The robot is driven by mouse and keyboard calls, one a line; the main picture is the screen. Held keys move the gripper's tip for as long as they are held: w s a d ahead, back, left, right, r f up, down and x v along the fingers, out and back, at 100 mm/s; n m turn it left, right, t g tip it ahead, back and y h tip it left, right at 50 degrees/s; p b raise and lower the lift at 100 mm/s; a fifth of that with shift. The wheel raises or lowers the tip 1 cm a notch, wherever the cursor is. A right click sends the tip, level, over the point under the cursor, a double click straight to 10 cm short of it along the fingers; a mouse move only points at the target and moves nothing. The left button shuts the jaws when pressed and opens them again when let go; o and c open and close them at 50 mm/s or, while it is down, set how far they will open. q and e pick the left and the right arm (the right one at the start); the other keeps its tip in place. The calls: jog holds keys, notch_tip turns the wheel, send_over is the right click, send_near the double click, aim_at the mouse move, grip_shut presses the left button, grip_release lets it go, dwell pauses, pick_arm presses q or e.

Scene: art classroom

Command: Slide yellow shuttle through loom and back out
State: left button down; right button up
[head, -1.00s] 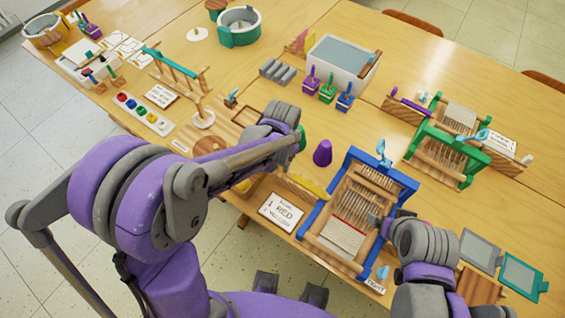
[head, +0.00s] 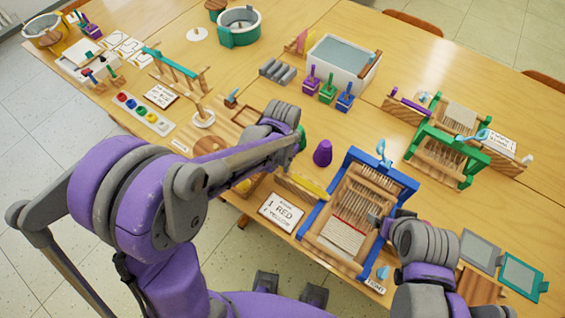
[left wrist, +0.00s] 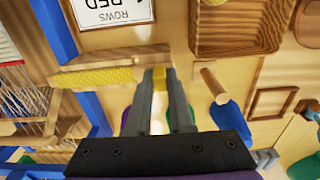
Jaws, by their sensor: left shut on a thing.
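The blue-framed loom (head: 408,183) stands at the front of the table, with white warp threads and a red woven line; part of it shows at the left of the left wrist view (left wrist: 55,28). The yellow shuttle (head: 309,185) is a wooden bar wound with yellow yarn, at the loom's left side. In the left wrist view the shuttle (left wrist: 100,76) points left toward the loom, with its near end between the fingers of my left gripper (left wrist: 158,75), which is shut on it. My right gripper (head: 376,221) is at the loom's right side; its fingers are too small to read.
A card reading "1 RED" (head: 282,212) lies left of the loom. A purple cone (head: 323,152) stands behind the shuttle. A green loom (head: 447,155) stands behind right. A wooden tray (left wrist: 240,50) lies right of the shuttle in the left wrist view.

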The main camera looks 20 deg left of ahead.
aim_at(323, 194)
dwell(0.3)
pick_arm(q)
jog(key=s+d, duration=0.1)
jog(key=d, duration=0.3)
jog(key=s+d+b, duration=0.1)
jog(key=s+d, duration=0.1)
jog(key=d, duration=0.2)
jog(key=s+d+b, duration=0.1)
jog(key=d, duration=0.4)
jog(key=shift+s, duration=0.35)
jog(key=shift+d, duration=0.15)
jog(key=c, duration=0.8)
grip_release()
jog(key=shift+s+d, duration=0.1)
jog(key=shift+d, duration=0.05)
